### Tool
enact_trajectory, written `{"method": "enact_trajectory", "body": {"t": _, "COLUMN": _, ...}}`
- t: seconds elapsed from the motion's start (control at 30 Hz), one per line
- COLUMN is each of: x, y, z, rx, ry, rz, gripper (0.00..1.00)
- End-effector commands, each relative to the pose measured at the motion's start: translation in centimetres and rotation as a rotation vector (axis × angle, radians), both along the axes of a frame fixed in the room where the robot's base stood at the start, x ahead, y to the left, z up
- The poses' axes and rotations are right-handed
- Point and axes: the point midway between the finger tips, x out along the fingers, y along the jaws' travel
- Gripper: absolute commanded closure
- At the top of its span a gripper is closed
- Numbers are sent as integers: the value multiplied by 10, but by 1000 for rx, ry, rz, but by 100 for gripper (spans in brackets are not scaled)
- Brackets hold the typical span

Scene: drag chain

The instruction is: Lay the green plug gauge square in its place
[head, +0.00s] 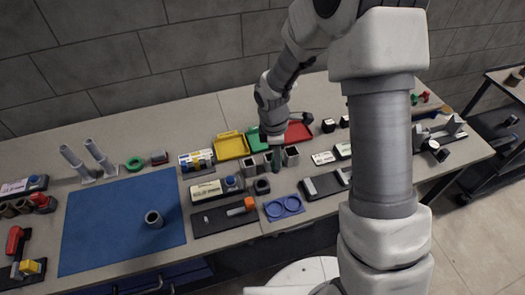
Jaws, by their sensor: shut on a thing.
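My gripper (274,145) points down over the middle of the bench. It is shut on the green plug gauge (276,160), a dark green upright piece just below the fingers. The gauge is among small grey square-topped holders (291,155), with another holder (250,167) to its left. Whether its lower end touches the bench or a holder is too small to tell. Its place cannot be made out for certain.
Yellow (232,146), green (256,142) and red (298,132) trays stand behind. A blue double-ring holder (284,207) and a dark tray with an orange-ended tool (224,215) lie in front. The blue mat (112,225) is mostly clear.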

Motion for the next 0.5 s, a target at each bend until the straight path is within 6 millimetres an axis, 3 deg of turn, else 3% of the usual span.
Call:
{"method": "enact_trajectory", "body": {"t": 0.2, "x": -4, "y": 30, "z": 6, "rx": -19, "ry": 3, "rz": 488, "gripper": 100}}
{"method": "enact_trajectory", "body": {"t": 0.33, "x": -5, "y": 39, "z": 7, "rx": -28, "ry": 4, "rz": 656, "gripper": 100}}
{"method": "enact_trajectory", "body": {"t": 0.5, "x": -6, "y": 44, "z": 6, "rx": -32, "ry": 5, "rz": 739, "gripper": 100}}
